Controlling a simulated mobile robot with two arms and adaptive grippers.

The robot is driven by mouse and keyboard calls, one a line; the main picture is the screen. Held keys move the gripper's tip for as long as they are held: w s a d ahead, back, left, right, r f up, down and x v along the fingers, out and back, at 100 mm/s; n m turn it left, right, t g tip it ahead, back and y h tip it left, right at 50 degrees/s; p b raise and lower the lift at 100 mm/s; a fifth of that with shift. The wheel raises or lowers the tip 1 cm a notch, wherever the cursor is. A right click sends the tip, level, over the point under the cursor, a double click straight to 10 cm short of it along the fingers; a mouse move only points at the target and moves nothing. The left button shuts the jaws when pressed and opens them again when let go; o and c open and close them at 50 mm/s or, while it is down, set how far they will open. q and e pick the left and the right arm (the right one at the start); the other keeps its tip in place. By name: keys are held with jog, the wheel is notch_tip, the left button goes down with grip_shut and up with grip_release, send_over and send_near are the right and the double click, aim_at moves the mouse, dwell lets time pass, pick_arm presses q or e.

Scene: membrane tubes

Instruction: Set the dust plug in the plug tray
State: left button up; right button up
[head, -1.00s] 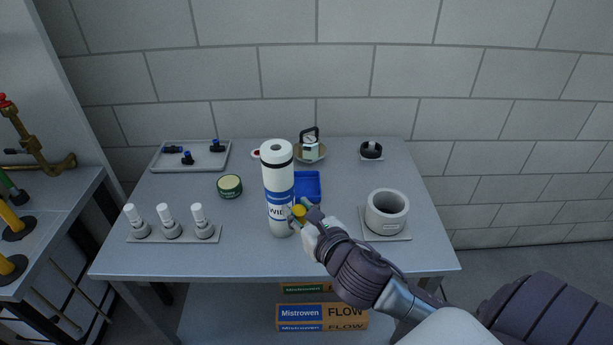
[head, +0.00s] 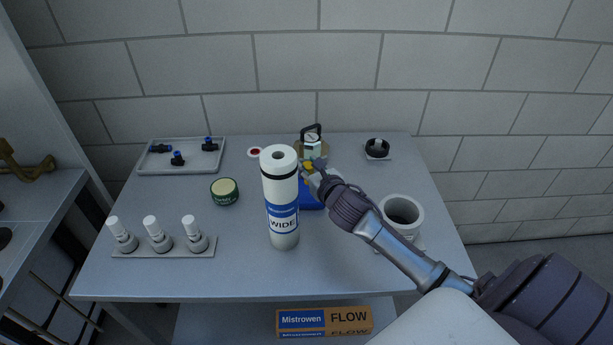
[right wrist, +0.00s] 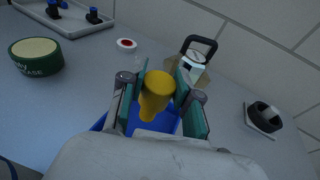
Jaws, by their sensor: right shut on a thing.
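The yellow dust plug (right wrist: 155,92) is held between the two fingers of my right gripper (right wrist: 160,95) in the right wrist view. In the head view the right gripper (head: 311,168) is behind and to the right of the white tube, with a bit of yellow showing at its fingers. The blue plug tray (head: 309,197) lies below the gripper, partly hidden by the tube and my arm. In the right wrist view the tray (right wrist: 166,122) shows under the plug, which is apart from it. My left gripper is not in view.
A tall white membrane tube (head: 281,200) labelled WIDE stands upright left of the gripper. A gauge with a black handle (head: 311,143) stands behind. A grey cup (head: 402,213), a green tin (head: 224,191), a grey tray of fittings (head: 182,168) and white bottles (head: 157,234) stand around.

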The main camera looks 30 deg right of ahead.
jog(key=shift+w+f, duration=0.4)
jog(key=shift+f, duration=0.05)
notch_tip(320, 180, down, 2)
jog(key=shift+f, duration=1)
jog(key=o, duration=0.8)
jog(key=shift+r, duration=0.1)
jog(key=shift+c, duration=0.2)
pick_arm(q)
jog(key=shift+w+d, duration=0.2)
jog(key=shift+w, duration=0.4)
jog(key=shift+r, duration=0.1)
